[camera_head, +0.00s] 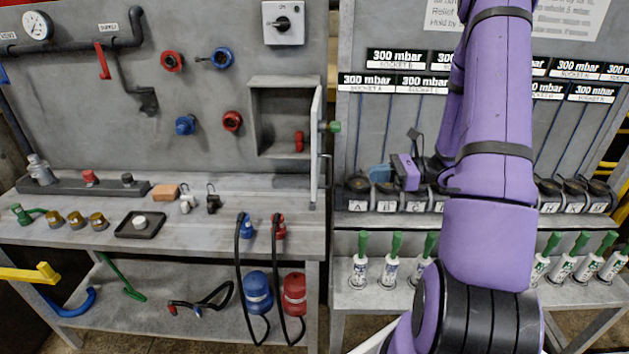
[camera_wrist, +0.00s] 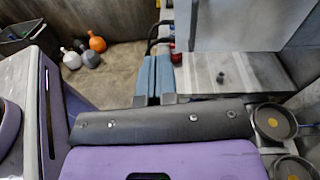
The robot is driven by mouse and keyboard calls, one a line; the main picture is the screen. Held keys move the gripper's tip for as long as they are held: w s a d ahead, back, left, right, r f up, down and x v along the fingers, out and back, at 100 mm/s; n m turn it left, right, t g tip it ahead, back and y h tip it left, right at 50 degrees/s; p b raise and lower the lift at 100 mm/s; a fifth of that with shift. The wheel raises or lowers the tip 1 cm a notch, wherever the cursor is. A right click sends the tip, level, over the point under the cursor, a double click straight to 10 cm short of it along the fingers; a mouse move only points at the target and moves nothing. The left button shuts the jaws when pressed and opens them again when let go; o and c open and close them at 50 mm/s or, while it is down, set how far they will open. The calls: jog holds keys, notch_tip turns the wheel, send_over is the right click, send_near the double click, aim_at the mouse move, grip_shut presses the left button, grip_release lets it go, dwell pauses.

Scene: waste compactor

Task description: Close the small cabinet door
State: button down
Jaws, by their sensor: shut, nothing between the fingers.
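The small cabinet (camera_head: 253,118) is a grey box on the wall panel above the left workbench. Its door (camera_head: 317,140) is swung open and shows nearly edge-on at the cabinet's right side, so the inside is visible. A small red object (camera_head: 299,141) stands inside. My gripper (camera_head: 379,173) is to the right of the door and a little lower, apparently apart from it. In the wrist view the two blue fingers of my gripper (camera_wrist: 155,80) are together with nothing between them. A pale panel (camera_wrist: 235,22) fills the upper right there; I cannot tell for certain that it is the door.
A green knob (camera_head: 334,127) shows just right of the door. A row of black sockets (camera_head: 357,193) lies below my gripper, with green-handled bottles (camera_head: 360,270) on the shelf under it. The left workbench (camera_head: 235,190) holds small parts. Blue and red valves (camera_head: 232,121) are left of the cabinet.

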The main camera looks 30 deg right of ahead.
aim_at(316, 176)
jog(key=w+a, duration=0.2)
jog(key=a, duration=0.1)
jog(key=w+a+f+m+t, duration=0.1)
jog(key=w+a, duration=0.2)
jog(key=w+a+f+m+t, duration=0.1)
jog(key=w+a, duration=0.2)
jog(key=a, duration=0.1)
jog(key=shift+w, duration=0.15)
dwell(0.4)
jog(key=shift+a, duration=0.1)
